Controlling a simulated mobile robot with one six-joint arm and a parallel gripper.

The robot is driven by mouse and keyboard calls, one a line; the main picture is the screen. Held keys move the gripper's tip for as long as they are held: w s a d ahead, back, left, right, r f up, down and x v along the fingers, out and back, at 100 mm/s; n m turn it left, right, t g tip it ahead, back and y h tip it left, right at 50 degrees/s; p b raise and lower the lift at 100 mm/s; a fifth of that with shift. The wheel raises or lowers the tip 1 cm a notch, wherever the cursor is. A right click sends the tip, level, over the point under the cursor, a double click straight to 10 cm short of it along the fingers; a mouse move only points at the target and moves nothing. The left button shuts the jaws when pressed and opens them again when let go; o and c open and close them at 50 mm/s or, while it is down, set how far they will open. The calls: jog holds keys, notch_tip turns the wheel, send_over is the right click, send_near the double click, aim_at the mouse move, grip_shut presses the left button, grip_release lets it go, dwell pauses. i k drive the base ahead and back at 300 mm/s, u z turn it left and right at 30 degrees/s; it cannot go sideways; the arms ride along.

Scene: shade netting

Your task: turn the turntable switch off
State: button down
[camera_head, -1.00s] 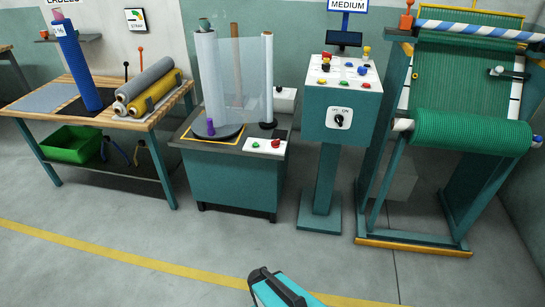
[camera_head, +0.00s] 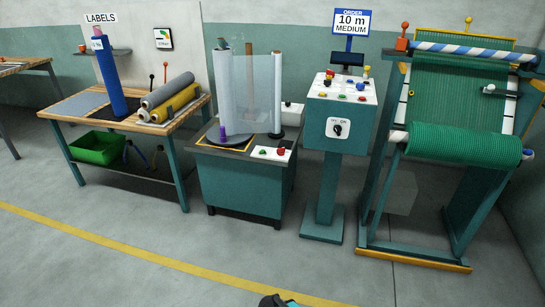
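The turntable (camera_head: 223,141) is a dark round plate on the teal wrapping stand, with rolls of clear film standing on and beside it. A white button box (camera_head: 271,154) with a green and a red button sits at the stand's front right corner. A black rotary switch (camera_head: 338,130) marked with OFF and ON labels is on the front of the teal control box (camera_head: 316,116) to the right. Its exact setting is too small to tell. Only a small dark and teal piece of my arm shows at the bottom edge; my gripper's fingers are not visible.
A label table (camera_head: 159,128) with a blue roll and grey and yellow rolls stands left. A rack with green netting (camera_head: 464,143) stands right. The grey floor (camera_head: 180,275) in front is clear, with a yellow line across it.

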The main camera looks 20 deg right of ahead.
aim_at(280, 152)
jog(key=z, duration=0.55)
jog(key=i, duration=1)
jog(key=z, duration=0.55)
jog(key=i, duration=0.9)
jog(key=z, duration=0.15)
jog(key=k, duration=1)
jog(key=u, duration=0.7)
